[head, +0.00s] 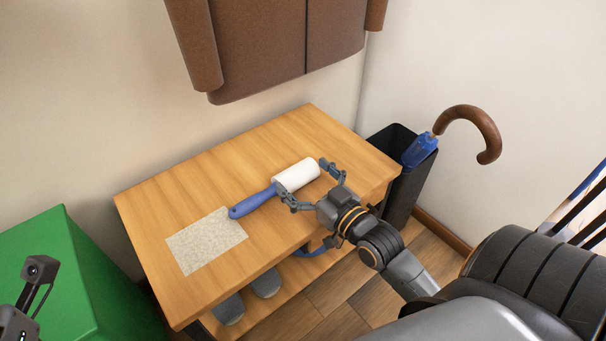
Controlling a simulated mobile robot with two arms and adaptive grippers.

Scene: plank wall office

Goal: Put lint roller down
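The lint roller, with a white cylinder (297,176) and a blue handle (252,201), lies on the wooden bench top (212,179). Its handle points to the lower left, towards a beige speckled mat (207,241). My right gripper (308,182) is at the near side of the white cylinder. Its fingers are spread wide, one near each end of the cylinder; whether they touch it is hard to tell. Only part of my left gripper (36,285) shows at the lower left edge, away from the roller; its finger opening is not visible.
A dark bin (401,192) with a blue umbrella (420,149) stands right of the bench; its brown handle (481,130) sticks out. A green box (75,262) is at left. Brown hanging fabric (275,45) is above. Grey shoes (265,283) sit on the lower shelf.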

